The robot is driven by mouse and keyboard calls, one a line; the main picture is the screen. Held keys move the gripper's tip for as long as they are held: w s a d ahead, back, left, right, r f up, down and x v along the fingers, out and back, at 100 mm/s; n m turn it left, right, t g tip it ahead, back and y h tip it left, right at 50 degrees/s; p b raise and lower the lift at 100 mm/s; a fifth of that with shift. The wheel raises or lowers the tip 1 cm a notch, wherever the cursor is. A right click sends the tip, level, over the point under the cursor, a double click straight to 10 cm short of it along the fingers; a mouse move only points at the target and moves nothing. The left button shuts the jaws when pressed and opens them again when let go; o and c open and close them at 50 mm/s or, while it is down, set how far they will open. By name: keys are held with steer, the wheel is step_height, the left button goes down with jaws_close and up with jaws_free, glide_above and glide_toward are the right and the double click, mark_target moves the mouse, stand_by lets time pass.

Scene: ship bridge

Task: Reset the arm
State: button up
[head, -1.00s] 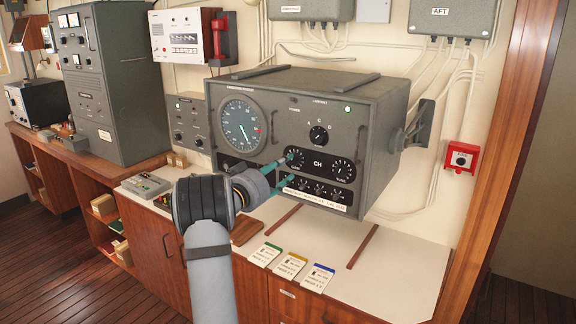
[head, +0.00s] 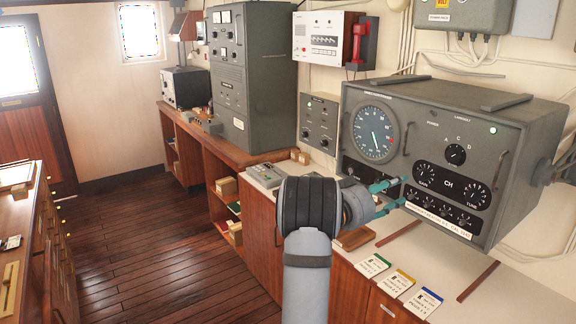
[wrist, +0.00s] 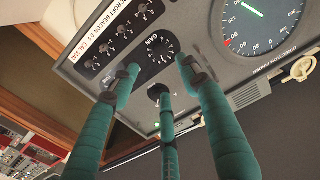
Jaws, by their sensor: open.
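My gripper (head: 400,191) has slim teal fingers, spread apart with nothing between them. In the head view it is in front of the grey direction finder unit (head: 455,150), left of its GAIN knob (head: 424,174). In the wrist view the gripper (wrist: 157,70) points at the panel, and the GAIN knob (wrist: 160,52) shows beyond and between the fingertips. The fingers look clear of the knob. My arm hides part of the counter below.
The unit has a round dial (head: 375,132) and a TUNE knob (head: 475,195). Three cards, one of them blue-edged (head: 424,302), lie on the white counter. A red handset (head: 360,42) hangs on the wall. Open wooden floor (head: 150,240) lies to the left.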

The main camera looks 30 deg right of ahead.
mark_target(420, 176)
steer(key=d, duration=1.1)
steer(key=shift+w+d, duration=0.3)
steer(key=shift+w, duration=0.1)
steer(key=shift+w+d+r+m+p, duration=0.15)
steer(key=shift+m+p, duration=0.15)
steer(key=shift+p, duration=0.3)
steer(key=a+b, duration=0.1)
steer(key=a, duration=0.1)
steer(key=a+b, duration=0.1)
steer(key=a, duration=0.1)
steer(key=shift+s, duration=0.2)
steer(key=shift+d+f, duration=0.2)
steer(key=shift+d, duration=0.1)
steer(key=shift+r, duration=0.15)
